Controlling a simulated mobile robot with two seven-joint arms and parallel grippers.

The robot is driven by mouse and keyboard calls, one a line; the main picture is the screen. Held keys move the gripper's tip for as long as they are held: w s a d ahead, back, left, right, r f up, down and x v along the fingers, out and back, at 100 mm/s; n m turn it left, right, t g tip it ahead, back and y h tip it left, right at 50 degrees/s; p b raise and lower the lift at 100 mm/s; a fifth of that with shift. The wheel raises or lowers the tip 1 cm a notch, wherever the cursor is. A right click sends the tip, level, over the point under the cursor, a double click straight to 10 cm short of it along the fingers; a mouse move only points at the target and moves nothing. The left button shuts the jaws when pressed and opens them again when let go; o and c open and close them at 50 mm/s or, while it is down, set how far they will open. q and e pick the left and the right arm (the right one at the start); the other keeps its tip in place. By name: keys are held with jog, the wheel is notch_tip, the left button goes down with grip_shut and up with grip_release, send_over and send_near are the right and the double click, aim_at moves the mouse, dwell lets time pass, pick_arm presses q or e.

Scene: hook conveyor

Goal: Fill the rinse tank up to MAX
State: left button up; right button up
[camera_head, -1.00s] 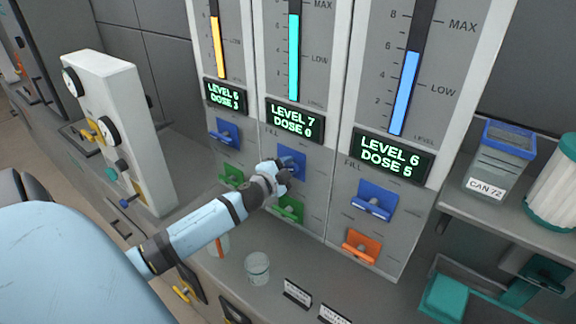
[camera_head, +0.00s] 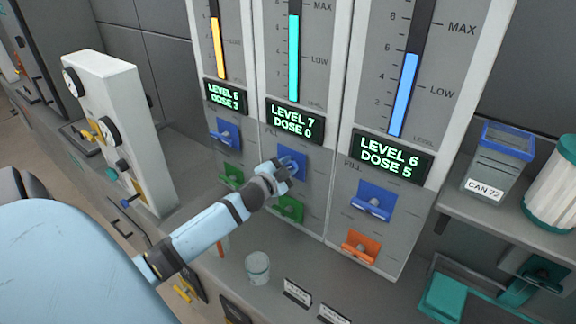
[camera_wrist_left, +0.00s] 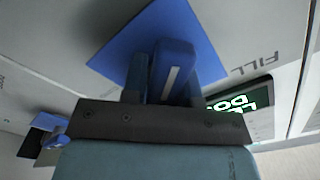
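Three tank gauges stand side by side, and no tank name is readable. The middle gauge (camera_head: 293,60) has a teal column, and its display (camera_head: 295,121) reads LEVEL 7, DOSE 0. The right gauge (camera_head: 404,95) is blue, and its display (camera_head: 391,158) reads LEVEL 6, DOSE 5. My left gripper (camera_head: 285,170) is at the middle blue lever plate (camera_head: 291,155). In the left wrist view its fingers lie on both sides of the blue handle (camera_wrist_left: 172,70); I cannot tell whether they grip it. My right gripper is out of view.
A green lever (camera_head: 289,208) sits below the middle blue one. The right panel has a blue lever (camera_head: 374,201) and an orange one (camera_head: 361,246). A glass (camera_head: 257,267) stands on the ledge below. A can labelled CAN 72 (camera_head: 495,165) is on the right shelf.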

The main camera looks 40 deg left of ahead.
pick_arm(q)
jog(key=o, duration=0.3)
jog(key=shift+s+f, duration=0.1)
jog(key=shift+s, duration=0.45)
jog(key=s+d+b, duration=0.1)
jog(key=s+b, duration=0.1)
jog(key=s, duration=1)
jog(key=shift+s+d+b, duration=0.25)
jog(key=shift+s+b, duration=0.1)
jog(key=shift+b, duration=0.05)
